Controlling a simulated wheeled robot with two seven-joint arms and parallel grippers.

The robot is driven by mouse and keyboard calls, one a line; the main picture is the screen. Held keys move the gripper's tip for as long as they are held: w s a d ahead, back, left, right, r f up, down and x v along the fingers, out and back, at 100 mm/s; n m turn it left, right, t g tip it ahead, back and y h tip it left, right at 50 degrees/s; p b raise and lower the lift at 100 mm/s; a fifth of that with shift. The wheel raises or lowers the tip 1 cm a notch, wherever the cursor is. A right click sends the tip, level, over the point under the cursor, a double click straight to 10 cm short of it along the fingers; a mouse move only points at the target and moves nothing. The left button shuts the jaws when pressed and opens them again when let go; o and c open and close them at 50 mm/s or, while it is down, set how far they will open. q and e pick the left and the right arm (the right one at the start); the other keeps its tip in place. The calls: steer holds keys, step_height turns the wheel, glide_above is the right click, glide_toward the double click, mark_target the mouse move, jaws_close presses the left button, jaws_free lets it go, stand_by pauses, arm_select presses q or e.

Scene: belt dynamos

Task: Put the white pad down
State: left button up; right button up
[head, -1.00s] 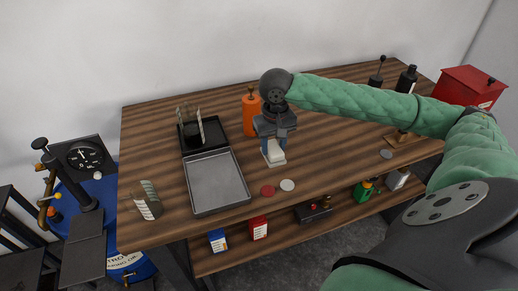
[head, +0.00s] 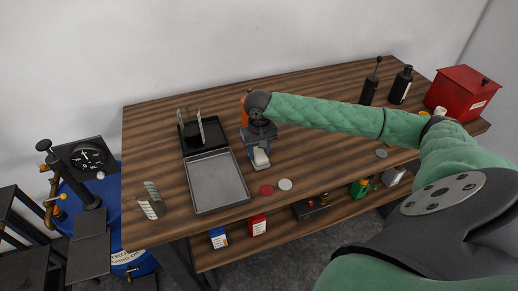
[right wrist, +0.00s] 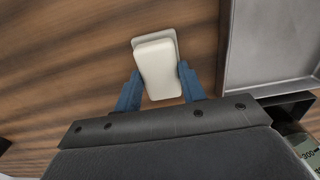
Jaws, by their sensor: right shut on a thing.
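The white pad (head: 261,156) is a small pale block between the fingers of my right gripper (head: 260,163), just right of the grey metal tray in the head view. In the right wrist view the pad (right wrist: 158,68) sits between the two blue fingers of the gripper (right wrist: 159,86), and a paler grey-green edge shows behind its far end. The gripper is shut on the pad and points down at the wooden table (head: 320,150). Whether the pad touches the wood I cannot tell. My left gripper is not in view.
The grey tray (head: 217,182) lies left of the gripper, and its near side shows in the wrist view (right wrist: 270,45). A red disc (head: 266,190) and a whitish disc (head: 285,184) lie in front. An orange bottle (head: 246,108) stands behind, partly hidden by my arm.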

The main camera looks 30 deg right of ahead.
mark_target(259, 153)
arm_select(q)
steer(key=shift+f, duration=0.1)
arm_select(e)
steer(key=o, duration=1)
steer(key=shift+f, duration=0.15)
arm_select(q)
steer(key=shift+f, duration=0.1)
arm_select(e)
steer(key=shift+r, duration=0.2)
arm_select(q)
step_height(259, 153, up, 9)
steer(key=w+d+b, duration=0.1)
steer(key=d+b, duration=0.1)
steer(key=b, duration=0.1)
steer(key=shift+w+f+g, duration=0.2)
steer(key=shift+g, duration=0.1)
arm_select(e)
step_height(259, 153, up, 12)
steer(key=shift+f, duration=0.1)
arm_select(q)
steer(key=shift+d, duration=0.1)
